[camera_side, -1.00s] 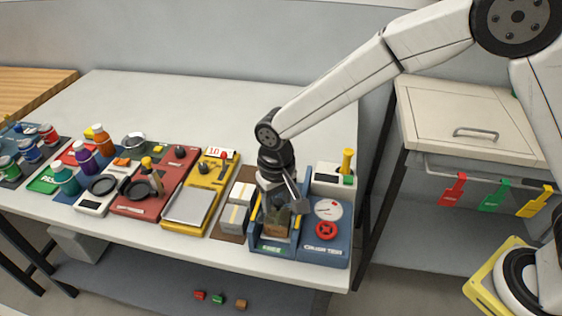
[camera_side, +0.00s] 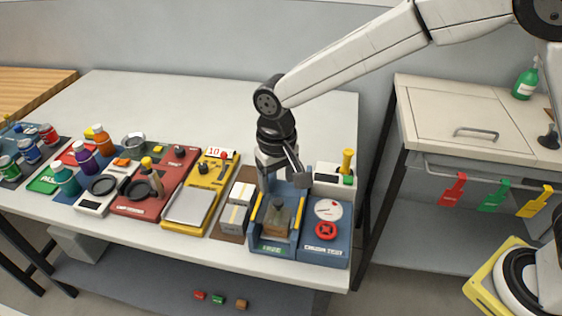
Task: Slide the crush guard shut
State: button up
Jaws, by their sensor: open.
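The blue crush test station (camera_side: 322,249) stands at the front right of the table. Its left part is a bay with yellow-edged side walls (camera_side: 254,207) and a green label on the front. A brown box (camera_side: 278,224) with a grey knob-like piece on top sits inside the bay. I cannot make out a separate crush guard panel, and the bay's front and top look open. My gripper (camera_side: 283,183) is open and empty above the back of the bay, pointing down. It partly hides the bay's rear.
A gauge (camera_side: 328,209) and red handwheel (camera_side: 326,231) are on the station's right part. Behind them is a white unit with a yellow handle (camera_side: 347,160). Taped cartons (camera_side: 237,208) stand close on the left. The table's back area is clear.

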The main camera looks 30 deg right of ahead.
jog(key=shift+r, duration=0.95)
jog(key=shift+s+d, duration=0.1)
jog(key=shift+d, duration=0.4)
jog(key=s+d+f+t, duration=0.1)
jog(key=s+d, duration=0.5)
jog(key=d, duration=0.4)
jog(key=s+d+f+t, duration=0.1)
jog(key=s+d+f, duration=0.1)
jog(key=s+d, duration=0.5)
jog(key=d, duration=0.4)
jog(key=shift+d+f+t, duration=0.15)
jog(key=shift+d+t, duration=0.05)
jog(key=shift+t, duration=0.1)
